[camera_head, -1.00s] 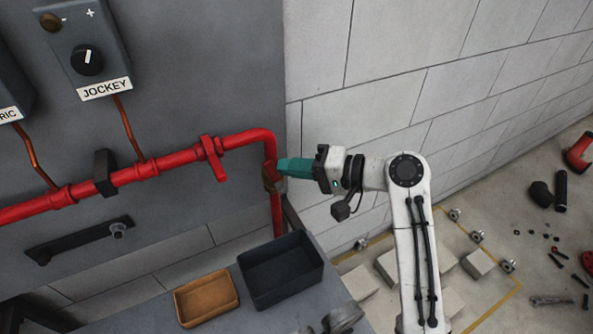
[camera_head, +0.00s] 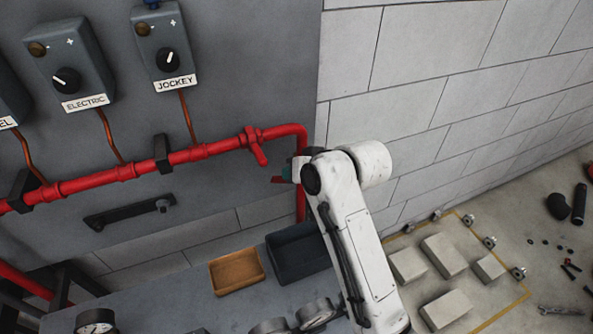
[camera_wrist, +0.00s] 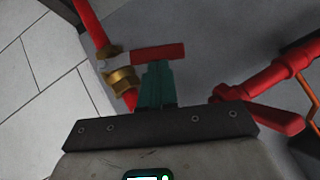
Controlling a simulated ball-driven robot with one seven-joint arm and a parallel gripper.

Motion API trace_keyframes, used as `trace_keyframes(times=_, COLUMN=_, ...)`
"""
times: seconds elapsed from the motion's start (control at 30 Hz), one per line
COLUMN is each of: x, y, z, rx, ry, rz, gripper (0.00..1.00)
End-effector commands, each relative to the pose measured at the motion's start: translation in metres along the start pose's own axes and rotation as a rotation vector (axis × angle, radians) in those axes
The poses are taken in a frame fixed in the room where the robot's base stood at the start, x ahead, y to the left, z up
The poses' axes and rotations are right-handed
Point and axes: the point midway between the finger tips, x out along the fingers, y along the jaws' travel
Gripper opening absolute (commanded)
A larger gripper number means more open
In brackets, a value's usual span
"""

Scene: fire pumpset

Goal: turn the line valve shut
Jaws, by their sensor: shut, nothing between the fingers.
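A brass valve (camera_wrist: 122,80) sits on the red vertical pipe (camera_wrist: 92,22) in the wrist view. Its flat red lever (camera_wrist: 160,52) sticks out to the right, roughly crosswise to the pipe. In the head view the lever (camera_head: 279,180) shows as a small red piece left of the pipe. My gripper (camera_wrist: 156,66) is shut and empty, its teal fingertips right at the lever's lower edge; I cannot tell whether they touch.
A second red lever (camera_head: 257,147) hangs from the horizontal red pipe (camera_head: 205,151), close left of my gripper. A dark bin (camera_head: 297,252) and an orange tray (camera_head: 236,271) stand below. A block wall (camera_head: 440,90) rises to the right. Grey blocks (camera_head: 445,255) lie on the floor.

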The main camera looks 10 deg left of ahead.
Motion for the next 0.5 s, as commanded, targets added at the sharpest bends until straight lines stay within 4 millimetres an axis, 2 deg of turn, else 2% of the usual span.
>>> trace_keyframes(times=0.3, x=0.015, y=-0.008, z=0.013, rx=-0.182, ry=-0.001, rz=0.178, gripper=0.00)
trace_keyframes(times=0.5, x=0.021, y=-0.008, z=0.019, rx=-0.219, ry=0.000, rz=0.217, gripper=0.00)
